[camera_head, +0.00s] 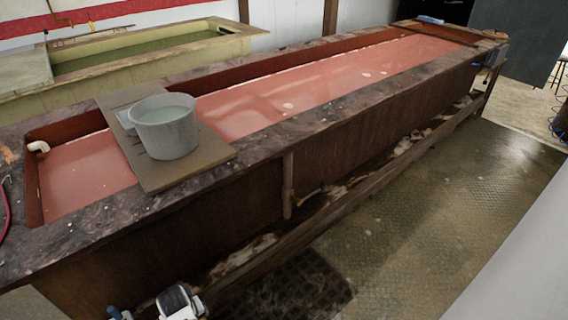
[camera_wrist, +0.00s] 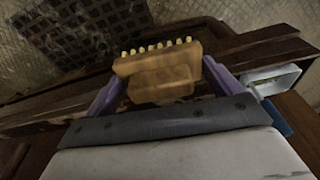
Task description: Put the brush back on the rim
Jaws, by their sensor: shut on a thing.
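In the wrist view, my gripper (camera_wrist: 163,78) has its purple fingers on both sides of a brush (camera_wrist: 158,64). The brush has a tan wooden body and a row of pale yellow bristles pointing away from the palm. The rim (camera_head: 285,128) is the broad, dark, worn top edge of the long tank in the head view. I cannot make out the brush or the fingers in the head view. The wrist view shows the patterned floor and a dark wooden rail beyond the brush.
A grey bucket (camera_head: 166,128) of liquid stands on a board (camera_head: 205,158) across the tank of pinkish liquid (camera_head: 300,88). A wooden rail (camera_head: 335,205) runs low along the tank's front. A dark grate (camera_head: 290,283) lies on the floor. Open floor (camera_head: 450,200) is at the right.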

